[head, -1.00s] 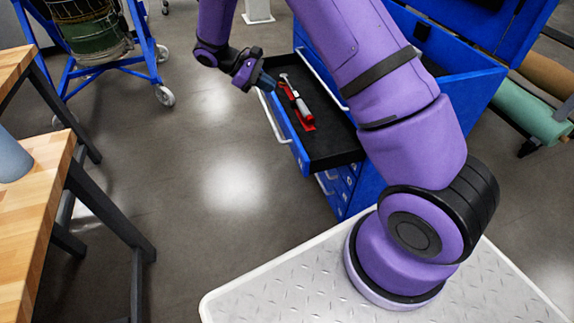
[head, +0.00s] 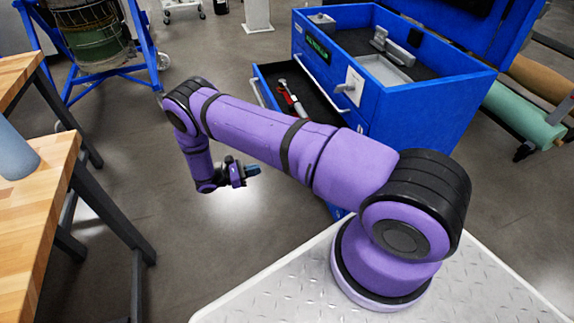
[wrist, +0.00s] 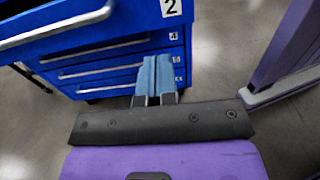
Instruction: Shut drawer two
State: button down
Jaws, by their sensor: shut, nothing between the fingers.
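Drawer two (head: 259,91) stands pulled out of the blue cabinet (head: 408,110) in the head view, and my arm hides its near part. A tool with a red handle lies inside it. In the wrist view the blue front of drawer two (wrist: 130,14), with a "2" label and a pale bar handle, crosses the top left. My gripper (head: 254,170) is in front of the cabinet, apart from the drawer and lower in the picture. Its blue fingers (wrist: 157,75) are together and empty, pointing towards the lower drawers in the wrist view.
Lower drawers (wrist: 115,68) with bar handles look closed. A wooden workbench (head: 40,190) stands at the left, and a blue wheeled stand (head: 143,40) at the back left. Open floor (head: 190,255) lies between bench and cabinet. Rolls (head: 520,112) lie at the right.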

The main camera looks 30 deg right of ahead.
jog(key=x, duration=1.4)
jog(key=shift+f, duration=0.15)
jog(key=x, duration=2.3)
jog(key=shift+w+d+r, duration=0.1)
jog(key=shift+w+r, duration=0.05)
jog(key=shift+r, duration=0.05)
jog(key=shift+x, duration=0.8)
jog(key=shift+d+r, duration=0.1)
jog(key=shift+d, duration=0.05)
jog(key=v, duration=1.5)
jog(key=shift+f, duration=0.2)
